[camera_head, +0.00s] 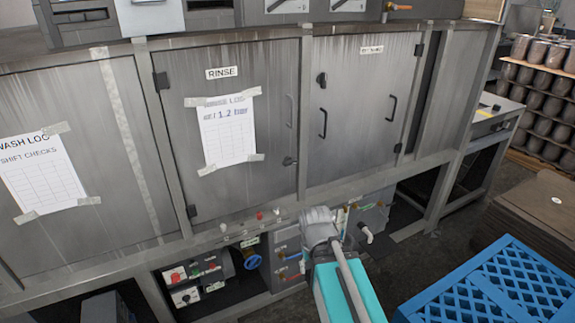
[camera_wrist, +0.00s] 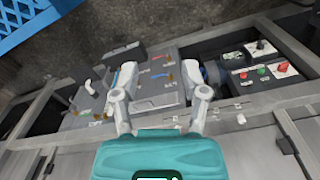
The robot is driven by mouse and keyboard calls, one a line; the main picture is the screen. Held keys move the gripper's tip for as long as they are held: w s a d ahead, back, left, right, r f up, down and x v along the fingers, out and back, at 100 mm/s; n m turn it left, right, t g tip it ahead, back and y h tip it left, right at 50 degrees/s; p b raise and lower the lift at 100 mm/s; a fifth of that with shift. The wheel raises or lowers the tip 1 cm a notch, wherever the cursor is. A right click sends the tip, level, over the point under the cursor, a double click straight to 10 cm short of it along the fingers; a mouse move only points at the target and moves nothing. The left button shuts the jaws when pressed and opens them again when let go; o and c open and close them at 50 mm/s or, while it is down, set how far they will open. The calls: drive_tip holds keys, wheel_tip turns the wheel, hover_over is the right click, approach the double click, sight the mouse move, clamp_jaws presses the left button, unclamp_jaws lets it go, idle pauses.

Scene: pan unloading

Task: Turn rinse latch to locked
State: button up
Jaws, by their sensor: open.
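The door labelled RINSE (camera_head: 255,185) is a grey metal panel that looks shut in its frame. A small dark latch (camera_head: 289,161) sits low on its right edge, below a vertical handle (camera_head: 289,111). The latch is too small to tell its setting. My gripper shows in the wrist view (camera_wrist: 166,82), open and empty, with its two grey fingers spread apart. It is over the lower shelf area, and in the head view my arm's end is below and to the right of the latch, apart from it. I cannot make out the latch in the wrist view.
A neighbouring door (camera_head: 365,110) has a dark knob and handle. Valves and a control box (camera_head: 190,275) with coloured buttons, also in the wrist view (camera_wrist: 262,70), sit under the doors. A blue crate (camera_head: 500,285) stands at the lower right, near stacked brown sheets (camera_head: 535,215).

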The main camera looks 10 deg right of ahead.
drive_tip(key=o, duration=0.4)
drive_tip(key=shift+c, duration=0.2)
drive_tip(key=shift+o, duration=1.2)
drive_tip(key=shift+w+a+f, duration=0.1)
drive_tip(key=shift+w+f, duration=0.05)
drive_tip(key=shift+w, duration=0.15)
drive_tip(key=w+a+r+m+t+y+b, duration=0.15)
drive_tip(key=w+m+t+y+b, duration=0.25)
drive_tip(key=w+m, duration=0.45)
drive_tip(key=w+a+m+t+y+b, duration=0.25)
drive_tip(key=w+m+t+y, duration=0.2)
drive_tip(key=w, duration=0.65)
drive_tip(key=w+d+r+m+t+h+b, duration=0.1)
drive_tip(key=w+d+r+m+t+b, duration=0.1)
drive_tip(key=m, duration=0.7)
drive_tip(key=w+d+r+m+t+h+b, duration=0.2)
drive_tip(key=w+d+r+m+t+b, duration=0.1)
drive_tip(key=w+d+m+t, duration=0.3)
drive_tip(key=w+d+m+b, duration=0.1)
drive_tip(key=w+d+m, duration=0.1)
drive_tip(key=w+m, duration=0.2)
drive_tip(key=shift+w+m+t, duration=0.25)
drive_tip(key=shift+m+t, duration=0.05)
drive_tip(key=shift+t, duration=0.05)
drive_tip(key=shift+w, duration=0.15)
